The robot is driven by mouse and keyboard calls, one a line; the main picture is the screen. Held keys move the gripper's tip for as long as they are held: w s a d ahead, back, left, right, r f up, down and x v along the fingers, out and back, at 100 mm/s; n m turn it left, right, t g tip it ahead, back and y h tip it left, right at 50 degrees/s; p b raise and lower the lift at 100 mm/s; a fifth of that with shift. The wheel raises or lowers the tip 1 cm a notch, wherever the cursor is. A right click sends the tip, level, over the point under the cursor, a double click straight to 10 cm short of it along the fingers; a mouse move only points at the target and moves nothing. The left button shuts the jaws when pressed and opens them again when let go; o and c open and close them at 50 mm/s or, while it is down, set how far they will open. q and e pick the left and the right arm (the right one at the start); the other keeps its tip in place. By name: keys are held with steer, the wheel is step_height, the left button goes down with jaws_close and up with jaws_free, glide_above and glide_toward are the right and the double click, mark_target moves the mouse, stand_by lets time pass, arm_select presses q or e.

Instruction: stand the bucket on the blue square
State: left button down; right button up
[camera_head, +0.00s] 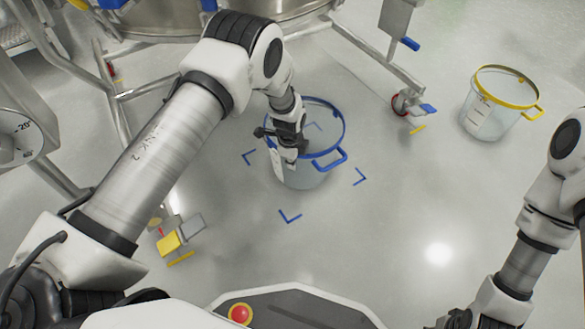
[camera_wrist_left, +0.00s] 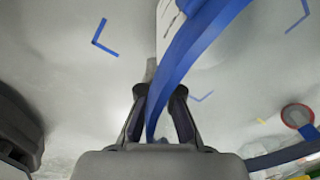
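The bucket (camera_head: 297,176) is translucent with a blue rim and blue handle. It looks upright, within the blue corner marks of the square (camera_head: 290,217); one mark shows through or behind it. I cannot tell whether its base touches the floor. My left gripper (camera_head: 291,146) is at the bucket's near-left rim. In the left wrist view the blue rim (camera_wrist_left: 190,50) runs down between the two fingers (camera_wrist_left: 158,100), which look closed on it. A corner mark (camera_wrist_left: 104,38) also shows there. My right gripper (camera_head: 457,319) is at the bottom edge, mostly cut off.
A bucket with a yellow rim (camera_head: 499,101) stands at the right. A steel frame with castors (camera_head: 405,103) and a large vessel (camera_head: 165,18) stand behind. A yellow pedal-like object (camera_head: 172,243) is at lower left. The floor right of the square is clear.

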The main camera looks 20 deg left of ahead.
arm_select(q)
steer(key=shift+w+f, duration=0.1)
steer(key=shift+f, duration=0.25)
steer(key=c, duration=1.3)
jaws_free()
arm_select(e)
steer(key=shift+f, duration=0.3)
